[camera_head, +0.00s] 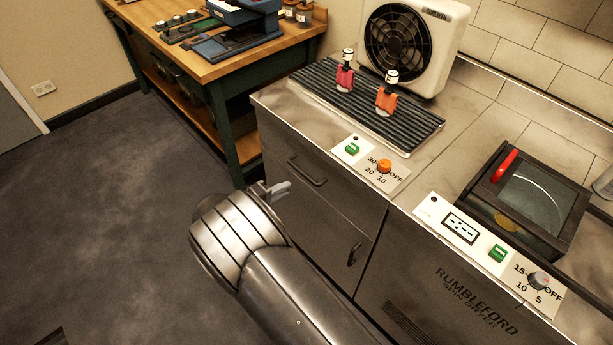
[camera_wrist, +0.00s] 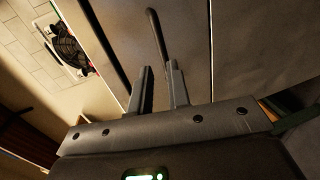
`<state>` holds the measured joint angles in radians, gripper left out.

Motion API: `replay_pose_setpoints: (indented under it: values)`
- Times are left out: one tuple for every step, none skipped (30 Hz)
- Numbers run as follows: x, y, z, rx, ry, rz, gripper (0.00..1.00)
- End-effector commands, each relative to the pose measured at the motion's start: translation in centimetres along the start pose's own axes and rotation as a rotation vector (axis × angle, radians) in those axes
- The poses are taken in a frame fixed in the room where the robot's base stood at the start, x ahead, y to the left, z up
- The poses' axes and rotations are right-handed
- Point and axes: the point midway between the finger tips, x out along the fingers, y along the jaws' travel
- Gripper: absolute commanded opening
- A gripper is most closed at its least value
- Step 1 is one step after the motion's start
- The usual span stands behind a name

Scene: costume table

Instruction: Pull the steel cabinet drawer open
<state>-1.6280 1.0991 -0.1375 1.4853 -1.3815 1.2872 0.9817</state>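The steel cabinet (camera_head: 290,135) stands right of my arm, with a drawer front (camera_head: 325,190) at its upper part. The drawer's dark bar handle (camera_head: 307,172) is on that front. My gripper (camera_head: 276,188) is just left of and slightly below this handle, partly hidden behind my own wrist. In the wrist view my gripper (camera_wrist: 158,72) has its two fingers apart, with nothing between them that I can make out. A dark bar handle (camera_wrist: 156,34) lies just beyond the fingertips, its near end close to the right finger. I cannot tell whether they touch. The drawer looks closed.
A lower handle (camera_head: 355,254) sits on the cabinet front. The spin dryer (camera_head: 450,290) adjoins on the right. A fan (camera_head: 412,45) and two small bottles with pink (camera_head: 345,78) and orange (camera_head: 387,98) parts stand on top. A wooden workbench (camera_head: 185,68) is behind. The floor at left is clear.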

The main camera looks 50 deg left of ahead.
Motion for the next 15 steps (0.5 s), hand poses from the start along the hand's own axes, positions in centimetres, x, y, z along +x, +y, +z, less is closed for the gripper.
replay_pose_setpoints:
  values:
    - [-0.1, -0.2, -0.3, 0.001, 0.007, 0.009, 0.17]
    - [-0.1, -0.2, -0.4, 0.001, 0.01, 0.012, 0.17]
    - [0.1, -0.2, -0.4, 0.002, 0.011, 0.014, 0.17]
    - [0.4, -0.2, -0.5, 0.002, 0.011, 0.015, 0.17]
    - [0.7, -0.2, -0.4, 0.002, 0.01, 0.014, 0.17]
    - [1.2, -0.2, -0.4, 0.002, 0.009, 0.014, 0.17]
    - [1.7, -0.2, -0.4, 0.002, 0.009, 0.014, 0.17]
    - [2.2, -0.2, -0.4, 0.001, 0.008, 0.014, 0.17]
    - [2.9, -0.2, -0.4, 0.001, 0.008, 0.014, 0.17]
    - [3.5, -0.2, -0.4, 0.001, 0.008, 0.013, 0.17]
    - [4.1, -0.2, -0.4, 0.001, 0.008, 0.013, 0.17]
    - [4.9, -0.2, -0.4, 0.002, 0.008, 0.013, 0.17]
    - [5.5, -0.2, -0.4, 0.002, 0.007, 0.013, 0.17]
    - [6.1, -0.2, -0.4, 0.002, 0.008, 0.013, 0.17]
    - [6.8, -0.2, -0.4, 0.002, 0.009, 0.012, 0.17]
